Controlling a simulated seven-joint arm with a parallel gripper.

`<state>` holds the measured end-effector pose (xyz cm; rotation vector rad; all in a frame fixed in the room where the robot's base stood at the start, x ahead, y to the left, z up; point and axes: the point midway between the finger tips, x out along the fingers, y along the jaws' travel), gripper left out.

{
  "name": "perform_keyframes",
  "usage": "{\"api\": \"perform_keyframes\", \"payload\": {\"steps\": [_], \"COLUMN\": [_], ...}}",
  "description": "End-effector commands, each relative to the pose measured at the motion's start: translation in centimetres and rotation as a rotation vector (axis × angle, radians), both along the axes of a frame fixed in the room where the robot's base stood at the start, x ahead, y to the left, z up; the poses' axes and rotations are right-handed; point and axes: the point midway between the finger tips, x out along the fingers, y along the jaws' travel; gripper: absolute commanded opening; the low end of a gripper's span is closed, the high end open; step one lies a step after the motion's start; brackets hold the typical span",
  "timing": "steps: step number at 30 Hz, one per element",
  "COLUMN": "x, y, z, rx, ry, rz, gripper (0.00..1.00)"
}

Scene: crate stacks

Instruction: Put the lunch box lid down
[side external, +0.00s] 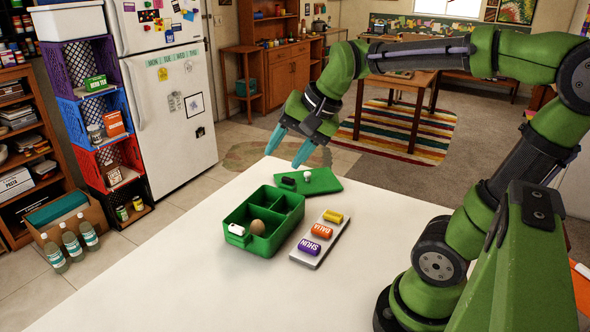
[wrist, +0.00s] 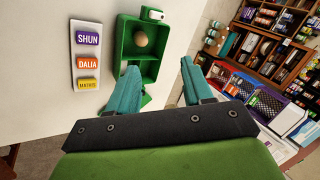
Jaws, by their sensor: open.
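The green lunch box (side external: 262,228) stands open on the white table, with a brown egg (side external: 257,227) in one compartment. In the wrist view the lunch box (wrist: 120,42) also shows, with the egg (wrist: 141,39) inside; the fingers hide part of it. The green lid (side external: 325,183) lies flat on the table behind the box, with a dark piece and a small white knob-like thing on it. My gripper (side external: 287,150) is open and empty, with teal fingers above and to the left of the lid. In the wrist view my gripper (wrist: 160,85) shows its fingers apart with nothing between them.
A grey tray (side external: 319,241) with yellow, orange and purple name tags lies right of the box. The table's front left area is clear. Stacked crates (side external: 78,68) and a white fridge (side external: 170,95) stand on the floor beyond the table's left edge.

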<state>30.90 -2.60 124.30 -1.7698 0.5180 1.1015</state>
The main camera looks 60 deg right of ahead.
Motion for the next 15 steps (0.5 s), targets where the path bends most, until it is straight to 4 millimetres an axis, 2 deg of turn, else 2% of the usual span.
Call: {"api": "perform_keyframes", "payload": {"steps": [1, 3, 6, 10, 15], "x": [-1.9, -3.8, -5.9, -7.2, -7.4], "y": [1.8, 3.5, 5.0, 5.8, 5.9], "z": [-0.3, -0.9, -1.9, -2.6, -2.9], "rx": [-0.066, -0.157, -0.257, -0.33, -0.344], "ry": [-0.046, -0.098, -0.154, -0.192, -0.197], "rz": [0.133, 0.295, 0.46, 0.572, 0.595], "gripper": [0.5, 0.5, 0.5, 0.5, 0.5]}}
